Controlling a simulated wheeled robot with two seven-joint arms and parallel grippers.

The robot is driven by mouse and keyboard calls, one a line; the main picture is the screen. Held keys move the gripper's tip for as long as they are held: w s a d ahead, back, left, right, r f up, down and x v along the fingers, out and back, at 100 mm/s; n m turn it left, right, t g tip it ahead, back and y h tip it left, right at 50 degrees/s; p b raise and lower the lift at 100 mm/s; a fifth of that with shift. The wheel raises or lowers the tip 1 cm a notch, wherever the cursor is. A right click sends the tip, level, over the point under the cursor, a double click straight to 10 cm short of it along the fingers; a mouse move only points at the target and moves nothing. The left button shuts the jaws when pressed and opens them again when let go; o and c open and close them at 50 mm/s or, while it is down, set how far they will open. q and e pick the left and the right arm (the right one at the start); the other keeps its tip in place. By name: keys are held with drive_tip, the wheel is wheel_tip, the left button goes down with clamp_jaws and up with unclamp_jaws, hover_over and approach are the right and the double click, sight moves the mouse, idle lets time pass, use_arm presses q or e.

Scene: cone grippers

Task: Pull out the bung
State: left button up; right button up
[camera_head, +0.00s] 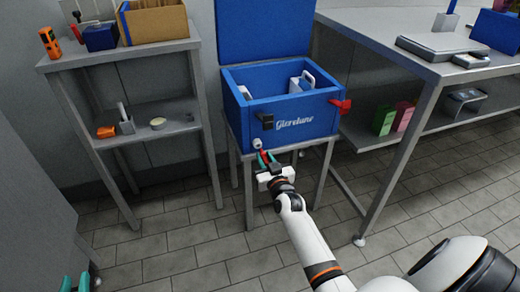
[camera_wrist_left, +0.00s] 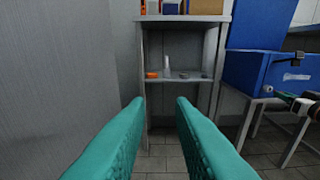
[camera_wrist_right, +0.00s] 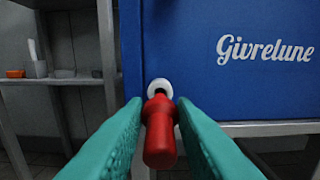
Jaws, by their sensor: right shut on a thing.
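The blue cooler box (camera_head: 295,122), marked "Givrelune", stands on a metal stand with its lid raised. A white round drain port (camera_head: 257,144) is low on its front left; it also shows in the right wrist view (camera_wrist_right: 154,84). The red bung (camera_wrist_right: 160,140) is in line with the port, its narrow end overlapping the white ring; I cannot tell how deep it sits. My right gripper (camera_head: 265,158) is shut on the bung, a teal finger on each side. My left gripper (camera_wrist_left: 160,102) is open and empty, away at the lower left of the head view.
A metal shelf (camera_head: 120,58) with a cardboard box and small items stands left of the cooler. A workbench (camera_head: 400,50) stands to the right. A black latch (camera_head: 267,121) and a red handle (camera_head: 341,106) stick out from the cooler. The tiled floor in front is clear.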

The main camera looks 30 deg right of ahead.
sight(266, 160)
use_arm(q)
drive_tip(key=shift+f, duration=0.2)
use_arm(e)
drive_tip(key=shift+s, duration=0.1)
drive_tip(key=shift+s+a+p, duration=0.15)
drive_tip(key=shift+s+p, duration=0.3)
drive_tip(key=shift+s, duration=0.15)
drive_tip(key=shift+s+a, duration=0.1)
drive_tip(key=shift+s, duration=0.25)
use_arm(q)
drive_tip(key=shift+s+a+f+g+y+p, duration=0.1)
drive_tip(key=shift+s+a+f+g+y, duration=0.15)
drive_tip(key=shift+s+f+g, duration=0.4)
drive_tip(key=shift+s+a+f+g+y+p, duration=0.15)
drive_tip(key=shift+s+a+f+g, duration=0.1)
drive_tip(key=shift+f+g, duration=0.65)
drive_tip(key=shift+s+a+f+g+y+p, duration=0.1)
drive_tip(key=shift+s+a+f+g+y, duration=0.15)
drive_tip(key=shift+s+f+g, duration=0.5)
use_arm(e)
drive_tip(key=shift+s, duration=0.15)
use_arm(q)
drive_tip(key=shift+w+f, duration=0.25)
drive_tip(key=shift+f, duration=0.1)
use_arm(e)
drive_tip(key=shift+s, duration=0.15)
